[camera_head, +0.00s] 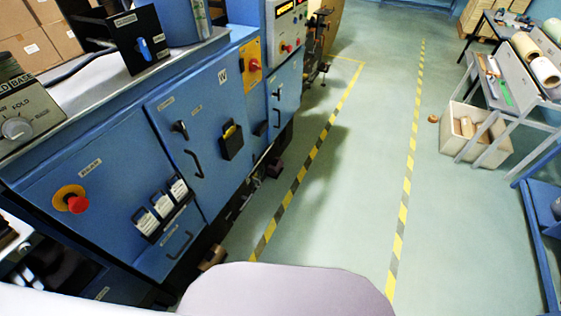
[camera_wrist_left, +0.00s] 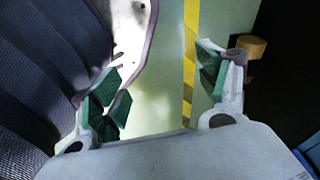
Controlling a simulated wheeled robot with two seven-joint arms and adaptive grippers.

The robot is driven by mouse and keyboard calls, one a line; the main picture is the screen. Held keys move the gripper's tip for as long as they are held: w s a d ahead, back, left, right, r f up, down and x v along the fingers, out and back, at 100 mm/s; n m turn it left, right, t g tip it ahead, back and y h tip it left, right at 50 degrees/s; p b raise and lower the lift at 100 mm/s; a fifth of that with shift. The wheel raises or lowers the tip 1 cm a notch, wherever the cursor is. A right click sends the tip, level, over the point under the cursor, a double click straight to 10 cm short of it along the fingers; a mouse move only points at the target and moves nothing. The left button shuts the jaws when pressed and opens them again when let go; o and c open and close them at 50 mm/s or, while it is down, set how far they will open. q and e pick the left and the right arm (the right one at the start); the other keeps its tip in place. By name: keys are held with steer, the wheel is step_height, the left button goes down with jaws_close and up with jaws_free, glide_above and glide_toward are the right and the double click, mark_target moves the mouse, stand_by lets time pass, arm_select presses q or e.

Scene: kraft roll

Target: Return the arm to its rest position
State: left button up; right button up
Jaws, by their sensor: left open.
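My left gripper (camera_wrist_left: 160,85) shows in the left wrist view with its two green-padded fingers spread wide. Nothing is between them except a view of the pale green floor (camera_wrist_left: 160,112) and a yellow-and-black tape line (camera_wrist_left: 190,50). A pale part of my own body is close to the left finger; I cannot tell whether they touch. Neither gripper shows in the head view, and the right gripper is in no frame.
The blue machine cabinet (camera_head: 110,165) with a red stop button (camera_head: 77,203) fills the left of the head view. A brown roll (camera_head: 212,257) lies at its foot. At right are a grey table (camera_head: 497,98) and a crate (camera_head: 457,142). The floor (camera_head: 345,200) between is open.

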arm_select(q)
steer(key=s+a+r+p, duration=0.1)
steer(key=s+a+p, duration=0.1)
steer(key=s+p, duration=0.3)
steer(key=s+a+r+p, duration=0.2)
steer(key=s+p, duration=0.3)
steer(key=s, duration=0.2)
steer(key=shift+g, duration=0.3)
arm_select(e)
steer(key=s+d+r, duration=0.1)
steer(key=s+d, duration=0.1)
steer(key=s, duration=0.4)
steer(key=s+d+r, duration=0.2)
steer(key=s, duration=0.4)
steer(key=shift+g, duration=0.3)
arm_select(q)
step_height(320, 180, down, 4)
steer(key=b, duration=0.4)
steer(key=shift+d+f, duration=0.1)
steer(key=shift+f, duration=0.1)
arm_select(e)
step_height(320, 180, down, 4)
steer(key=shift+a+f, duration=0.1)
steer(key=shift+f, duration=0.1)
